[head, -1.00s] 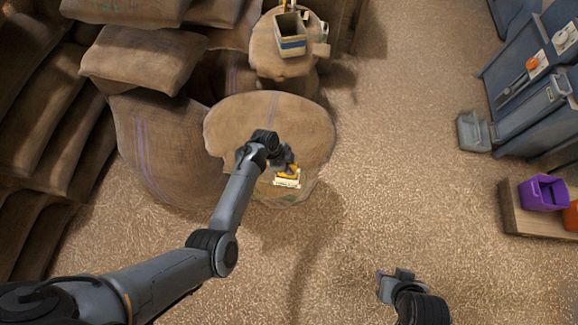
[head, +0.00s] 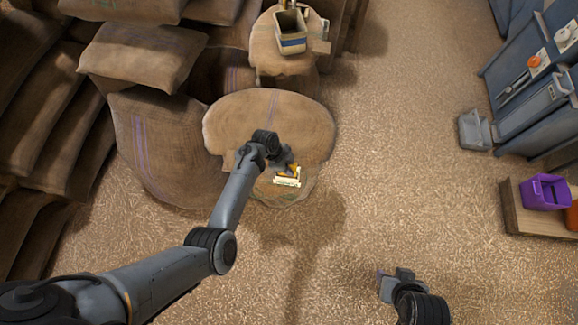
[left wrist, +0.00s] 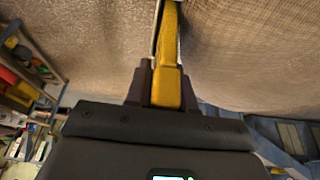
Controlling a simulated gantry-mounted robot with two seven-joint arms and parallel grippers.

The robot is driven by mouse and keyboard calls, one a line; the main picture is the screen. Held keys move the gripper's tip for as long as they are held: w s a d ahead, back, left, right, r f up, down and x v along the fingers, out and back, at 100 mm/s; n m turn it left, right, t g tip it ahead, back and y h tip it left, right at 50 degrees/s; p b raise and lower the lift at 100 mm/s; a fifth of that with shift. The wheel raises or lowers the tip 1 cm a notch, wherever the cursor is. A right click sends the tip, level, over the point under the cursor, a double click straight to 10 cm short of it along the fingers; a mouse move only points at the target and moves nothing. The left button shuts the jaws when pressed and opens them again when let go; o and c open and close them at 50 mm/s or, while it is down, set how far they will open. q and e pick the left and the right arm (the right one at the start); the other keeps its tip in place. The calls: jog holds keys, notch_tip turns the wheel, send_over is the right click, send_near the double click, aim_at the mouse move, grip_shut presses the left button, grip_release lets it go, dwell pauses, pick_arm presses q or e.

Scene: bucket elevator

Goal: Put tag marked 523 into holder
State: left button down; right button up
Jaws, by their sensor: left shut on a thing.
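My left gripper (head: 287,165) is shut on a yellow strip-like piece at the front edge of a round-topped burlap sack (head: 255,110). In the left wrist view the yellow piece (left wrist: 168,55) stands between the two dark fingers, narrow side towards me. I cannot read any number on it, so I cannot tell whether it is tag 523. A small pale panel (head: 287,182) shows just below the gripper against the sack. I cannot tell whether it is part of the held piece or a holder. My right gripper (head: 392,280) is low in the head view, its fingers unclear.
Stacked sacks fill the left. A grey bin (head: 291,32) stands on another sack at the back. At right are blue cabinets (head: 535,90), a grey open box (head: 475,130) and a purple bin (head: 545,192) on a wooden board. The floor between is clear.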

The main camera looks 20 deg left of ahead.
pick_arm(q)
jog(key=shift+f, duration=0.2)
jog(key=c, duration=0.9)
grip_release()
jog(key=shift+a+r, duration=0.15)
jog(key=shift+r, duration=0.35)
jog(key=p+v, duration=0.3)
jog(key=v, duration=0.5)
jog(key=shift+a+r, duration=0.1)
jog(key=shift+r, duration=0.2)
jog(key=shift+a+r+p, duration=0.25)
jog(key=shift+r+p, duration=0.05)
jog(key=shift+r, duration=0.2)
jog(key=shift+s, duration=0.1)
